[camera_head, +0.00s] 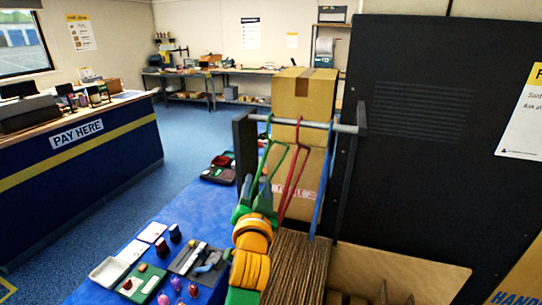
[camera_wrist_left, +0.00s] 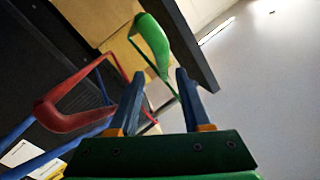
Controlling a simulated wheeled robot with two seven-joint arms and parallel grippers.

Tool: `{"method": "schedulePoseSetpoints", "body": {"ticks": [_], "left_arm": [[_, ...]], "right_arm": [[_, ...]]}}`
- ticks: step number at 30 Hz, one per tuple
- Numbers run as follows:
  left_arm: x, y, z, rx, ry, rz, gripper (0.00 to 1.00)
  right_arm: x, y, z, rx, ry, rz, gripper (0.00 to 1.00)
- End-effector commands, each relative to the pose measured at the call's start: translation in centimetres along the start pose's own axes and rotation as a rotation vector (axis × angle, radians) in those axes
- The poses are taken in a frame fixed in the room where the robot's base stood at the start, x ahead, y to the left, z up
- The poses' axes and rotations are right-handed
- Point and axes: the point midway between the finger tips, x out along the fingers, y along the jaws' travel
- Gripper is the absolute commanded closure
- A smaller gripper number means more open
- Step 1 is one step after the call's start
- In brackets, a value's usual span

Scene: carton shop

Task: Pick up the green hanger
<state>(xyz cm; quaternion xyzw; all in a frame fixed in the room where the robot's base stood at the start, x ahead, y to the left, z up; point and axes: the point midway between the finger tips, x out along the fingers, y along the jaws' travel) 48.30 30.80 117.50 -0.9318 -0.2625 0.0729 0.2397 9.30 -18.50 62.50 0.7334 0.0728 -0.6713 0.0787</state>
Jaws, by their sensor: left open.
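The green hanger (camera_head: 264,152) hangs from the metal rail (camera_head: 312,124) at its left part. In the left wrist view, its thick green shoulder (camera_wrist_left: 152,42) shows just beyond the fingertips, and a thin part runs down toward the gap between them. My left gripper (camera_head: 251,190) is close to the hanger's lower part in the head view. In the left wrist view, my left gripper (camera_wrist_left: 160,82) has its two fingers apart. I cannot tell whether either finger touches the hanger. My right gripper is not in view.
A red hanger (camera_head: 291,172) and a blue hanger (camera_head: 322,180) hang just right of the green one. Dark posts (camera_head: 347,175) support the rail. Cartons (camera_head: 302,92) stand behind it. A blue table (camera_head: 205,232) with small goods lies to the left.

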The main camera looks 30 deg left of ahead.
Motion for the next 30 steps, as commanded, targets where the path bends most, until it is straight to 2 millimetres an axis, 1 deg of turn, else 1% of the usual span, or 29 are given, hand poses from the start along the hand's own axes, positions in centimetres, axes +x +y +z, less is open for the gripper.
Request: {"method": "schedulePoseSetpoints", "body": {"ticks": [2,6,9,12,17,18,20,21,23,30], "left_arm": [[0.8,-0.2,-0.3,0.003,0.000,0.001,0.52],[3.5,-0.6,-0.9,0.003,-0.002,0.000,0.52],[5.1,-0.3,-0.5,0.003,-0.001,0.001,0.52],[5.7,-0.2,-0.4,0.000,0.001,0.002,0.52],[5.7,-0.1,-0.3,0.000,0.001,0.002,0.52],[5.7,-0.1,-0.3,0.000,0.001,0.002,0.57],[5.7,-0.1,-0.3,0.000,0.001,0.002,0.73],[5.7,-0.1,-0.3,0.000,0.001,0.002,0.84],[5.7,-0.1,-0.3,0.000,0.001,0.002,1.00],[5.7,-0.1,-0.3,0.000,0.001,0.002,1.00]], "right_arm": [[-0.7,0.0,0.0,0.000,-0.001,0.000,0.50],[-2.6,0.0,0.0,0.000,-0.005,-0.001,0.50],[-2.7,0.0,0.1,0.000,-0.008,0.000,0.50],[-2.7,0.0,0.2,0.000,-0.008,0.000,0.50],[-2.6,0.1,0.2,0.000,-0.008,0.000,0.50],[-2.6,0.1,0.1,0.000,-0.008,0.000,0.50],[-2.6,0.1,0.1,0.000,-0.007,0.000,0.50],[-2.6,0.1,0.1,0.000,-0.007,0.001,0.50],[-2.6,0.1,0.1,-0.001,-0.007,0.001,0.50],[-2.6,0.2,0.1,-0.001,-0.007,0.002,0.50]]}}
